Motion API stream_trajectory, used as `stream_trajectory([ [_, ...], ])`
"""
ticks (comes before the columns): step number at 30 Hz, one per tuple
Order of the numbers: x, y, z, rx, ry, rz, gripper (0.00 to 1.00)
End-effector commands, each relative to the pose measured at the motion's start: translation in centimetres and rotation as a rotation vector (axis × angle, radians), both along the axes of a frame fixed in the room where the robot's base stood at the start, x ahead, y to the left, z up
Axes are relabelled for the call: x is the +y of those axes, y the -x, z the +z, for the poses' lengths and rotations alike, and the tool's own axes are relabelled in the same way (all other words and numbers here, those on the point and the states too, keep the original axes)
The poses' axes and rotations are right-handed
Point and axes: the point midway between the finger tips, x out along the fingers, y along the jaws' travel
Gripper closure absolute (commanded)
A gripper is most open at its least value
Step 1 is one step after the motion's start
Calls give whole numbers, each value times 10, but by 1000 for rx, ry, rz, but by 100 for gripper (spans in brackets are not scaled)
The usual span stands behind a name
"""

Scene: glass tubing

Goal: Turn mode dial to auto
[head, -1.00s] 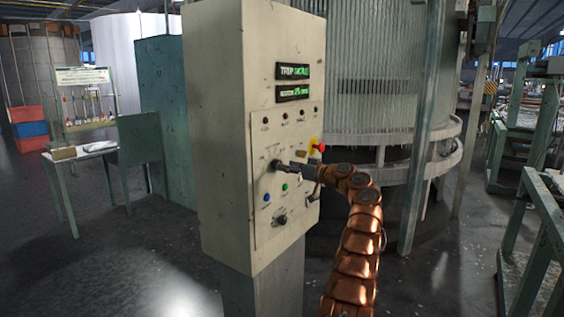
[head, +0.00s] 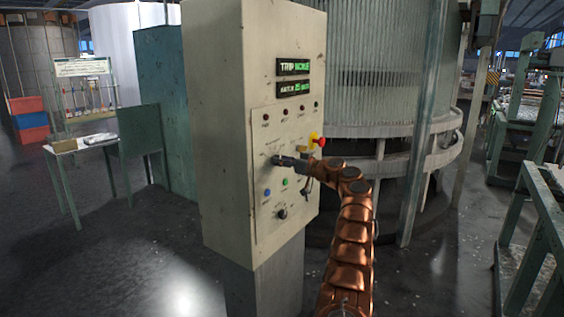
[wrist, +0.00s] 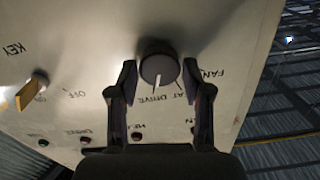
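The mode dial (wrist: 158,66) is a round dark knob with a white pointer line on the pale panel, seen inverted in the wrist view. The pointer aims toward the picture's bottom, near lettering that seems to read "AT DRIVE"; "OFF" and "FAN" lettering lie to either side. My gripper (wrist: 167,80) is open, its dark fingers to the left and right of the dial with gaps visible; contact is not clear. In the head view my gripper (head: 284,162) reaches the panel at the dial (head: 275,160), which is partly hidden.
A brass key switch (wrist: 33,90) is beside the dial. On the cabinet (head: 222,120) are a red emergency button (head: 319,141), a blue button (head: 267,192), a green button (head: 285,182) and a lower black knob (head: 282,213). A green-framed table (head: 75,150) stands left.

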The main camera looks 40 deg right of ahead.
Motion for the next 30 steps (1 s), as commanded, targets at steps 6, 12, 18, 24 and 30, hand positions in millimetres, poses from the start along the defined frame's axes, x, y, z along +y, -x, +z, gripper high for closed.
stream_trajectory([
  [6, 0, 0, 0, 0, 0, 0, 77],
  [12, 0, 0, 0, 0, -1, 0, 92],
  [18, 0, 0, 0, 9, -27, 1, 92],
  [24, 0, -1, 1, 36, -116, 0, 92],
  [30, -1, -1, 1, 81, -266, 0, 92],
])
